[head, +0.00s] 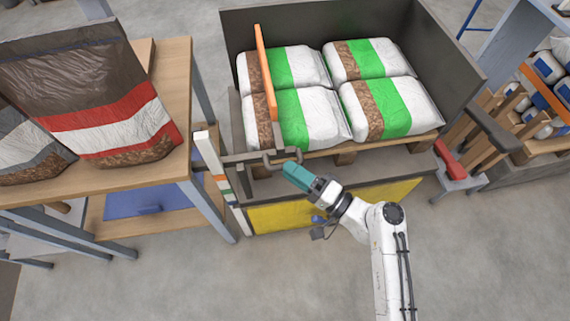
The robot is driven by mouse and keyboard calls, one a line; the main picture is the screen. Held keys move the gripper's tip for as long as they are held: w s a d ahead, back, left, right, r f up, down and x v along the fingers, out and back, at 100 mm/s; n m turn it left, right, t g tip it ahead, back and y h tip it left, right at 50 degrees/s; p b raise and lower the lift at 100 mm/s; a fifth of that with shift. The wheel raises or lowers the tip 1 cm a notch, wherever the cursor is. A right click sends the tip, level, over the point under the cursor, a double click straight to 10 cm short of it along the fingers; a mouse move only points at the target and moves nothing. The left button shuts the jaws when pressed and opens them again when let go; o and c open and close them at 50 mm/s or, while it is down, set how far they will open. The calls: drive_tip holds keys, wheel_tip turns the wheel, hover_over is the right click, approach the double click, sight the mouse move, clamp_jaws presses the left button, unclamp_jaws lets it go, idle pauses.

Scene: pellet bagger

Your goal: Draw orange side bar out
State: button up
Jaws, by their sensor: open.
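The orange side bar (264,70) is a long thin plate along the left part of the grey bin (237,30), against the left bags. Its near end comes down close to a grey handle (268,158) at the bin's front. My gripper (289,168) has teal fingers and is at the right end of that handle. It is open. Whether the fingers are around the handle or just beside it, I cannot tell. The finger gap is not visible from this angle.
Several white, green and brown bags (300,110) lie on a pallet in the bin. A wooden table (182,80) with large bags stands left. A red clamp-like part (450,160) is at the right. The floor in front is clear.

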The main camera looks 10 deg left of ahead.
drive_tip(key=shift+x, duration=1.45)
clamp_jaws()
